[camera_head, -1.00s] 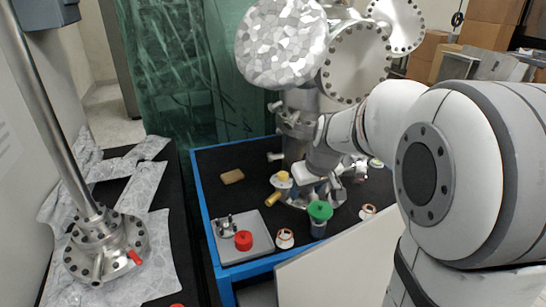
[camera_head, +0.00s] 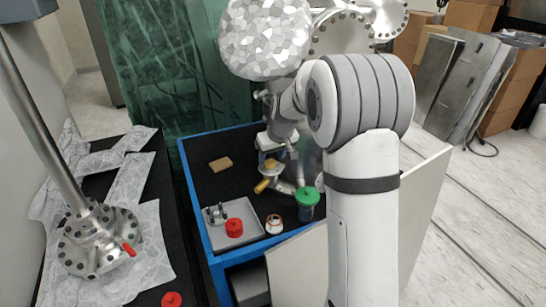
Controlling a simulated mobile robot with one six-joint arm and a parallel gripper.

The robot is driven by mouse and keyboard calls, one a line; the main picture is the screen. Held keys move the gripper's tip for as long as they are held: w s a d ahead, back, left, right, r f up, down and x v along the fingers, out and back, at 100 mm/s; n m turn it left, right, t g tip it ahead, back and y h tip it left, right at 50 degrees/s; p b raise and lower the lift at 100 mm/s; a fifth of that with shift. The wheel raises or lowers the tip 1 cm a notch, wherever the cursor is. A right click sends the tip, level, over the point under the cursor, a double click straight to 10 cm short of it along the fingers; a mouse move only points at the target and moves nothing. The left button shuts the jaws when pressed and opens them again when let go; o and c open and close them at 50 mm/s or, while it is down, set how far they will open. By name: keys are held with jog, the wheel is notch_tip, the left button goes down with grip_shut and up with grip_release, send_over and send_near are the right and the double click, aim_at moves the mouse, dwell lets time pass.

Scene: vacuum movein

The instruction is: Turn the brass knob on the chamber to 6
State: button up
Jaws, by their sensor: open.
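The chamber (camera_head: 265,35) is a silver vessel wrapped in faceted foil, at the back centre. Below it, low on the metalwork, is a small brass-yellow knob (camera_head: 270,164), with a yellow handle (camera_head: 262,185) just beneath it. Its markings are too small to read. My gripper (camera_head: 277,157) points down close to the knob, partly overlapping it in this view. The jaws are open. I cannot tell whether they are around the knob or beside it. My arm hides part of the chamber's lower right.
A blue-edged bench (camera_head: 190,180) carries a grey tray (camera_head: 253,226) with a red cap (camera_head: 234,228), a green-lidded jar (camera_head: 306,204), a white-and-orange roll (camera_head: 274,224) and a tan block (camera_head: 220,164). A flanged metal column (camera_head: 98,240) stands at left. A pale panel (camera_head: 425,205) stands at right.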

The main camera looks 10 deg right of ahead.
jog(key=shift+x, duration=1.15)
jog(key=shift+c, duration=0.5)
